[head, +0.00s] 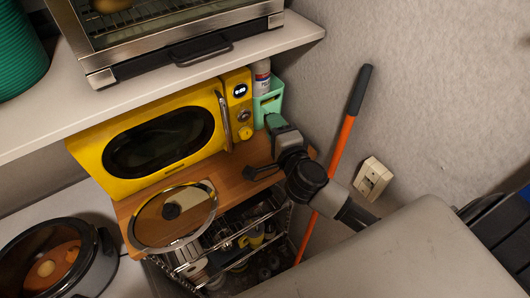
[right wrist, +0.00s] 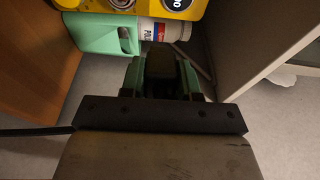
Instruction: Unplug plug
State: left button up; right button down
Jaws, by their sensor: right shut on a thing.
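My right gripper (head: 277,123) is in front of the microwave's right side, with its green fingers pointing up and away. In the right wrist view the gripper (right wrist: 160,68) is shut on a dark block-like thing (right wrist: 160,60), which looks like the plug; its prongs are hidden. A cream wall outlet (head: 372,178) is on the grey wall, to the right of my gripper and apart from it. Its dark slots show and nothing sits in it. A black cord (right wrist: 35,131) runs in from the left in the right wrist view. My left gripper is not in view.
A yellow microwave (head: 165,140) stands on a wooden board behind a glass lid (head: 172,217). A mint holder (head: 268,100) with a bottle is beside it. An orange pole (head: 340,150) leans on the wall. A wire rack (head: 225,245) is below, and a slow cooker (head: 50,262) is left.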

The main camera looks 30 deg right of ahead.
jog(key=shift+w+f, duration=0.15)
jog(key=shift+w, duration=0.1)
jog(key=shift+s+f+b, duration=0.2)
jog(key=shift+f+b, duration=0.15)
jog(key=shift+f, duration=0.55)
notch_tip(320, 180, down, 8)
jog(key=b, duration=0.9)
jog(key=shift+w, duration=0.1)
jog(key=shift+r, duration=0.1)
